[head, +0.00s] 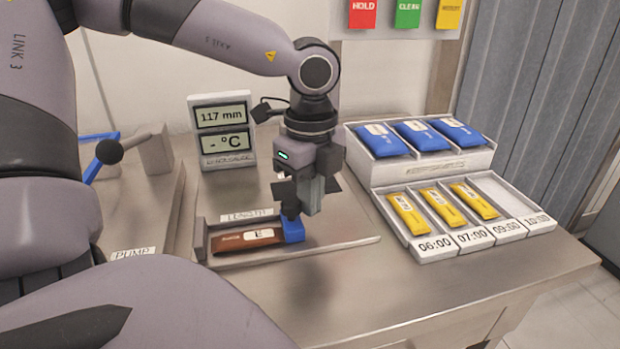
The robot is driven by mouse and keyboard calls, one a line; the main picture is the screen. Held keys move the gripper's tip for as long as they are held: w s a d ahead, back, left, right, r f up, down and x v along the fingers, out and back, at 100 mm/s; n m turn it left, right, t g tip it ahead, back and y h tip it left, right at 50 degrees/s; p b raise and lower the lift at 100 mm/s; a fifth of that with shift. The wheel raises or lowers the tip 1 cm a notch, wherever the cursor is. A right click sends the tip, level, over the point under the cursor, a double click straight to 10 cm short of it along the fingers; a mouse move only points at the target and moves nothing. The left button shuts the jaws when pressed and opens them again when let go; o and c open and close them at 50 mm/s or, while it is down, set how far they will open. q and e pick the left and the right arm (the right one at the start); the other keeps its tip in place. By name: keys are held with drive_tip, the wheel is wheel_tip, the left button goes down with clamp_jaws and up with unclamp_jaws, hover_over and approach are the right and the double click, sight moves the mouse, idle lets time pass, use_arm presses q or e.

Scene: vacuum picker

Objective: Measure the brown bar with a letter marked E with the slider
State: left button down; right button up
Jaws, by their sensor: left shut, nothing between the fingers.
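The brown bar (245,241) with a white label marked E lies in the length gauge (335,245), against its left end. The blue slider (293,230) stands at the bar's right end and appears to touch it. My left gripper (292,212) points down at the slider, its fingers shut and at the slider's top; whether they touch it is hard to tell. The display (222,130) behind reads 117 mm above and "- °C" below. My right gripper is not in view.
A rack to the right holds blue packs (382,140) above and yellow bars (408,213) in slots with times; the 10:00 slot is empty. A pump lever (110,151) stands at left. HOLD, CLEAN and yellow cards (408,12) hang behind. The front right tabletop is clear.

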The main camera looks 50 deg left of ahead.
use_arm(q)
drive_tip(key=shift+s+a+f+b, duration=0.1)
drive_tip(key=shift+s+a+b, duration=0.2)
drive_tip(key=shift+s, duration=0.2)
idle(2.2)
drive_tip(key=shift+w+d, duration=0.1)
drive_tip(key=shift+w, duration=0.05)
drive_tip(key=shift+w+d+b, duration=0.4)
drive_tip(key=shift+w+b, duration=0.1)
drive_tip(key=shift+w, duration=0.25)
wheel_tip(320, 180, up, 8)
drive_tip(key=p, duration=0.4)
drive_tip(key=shift+p, duration=0.3)
idle(0.4)
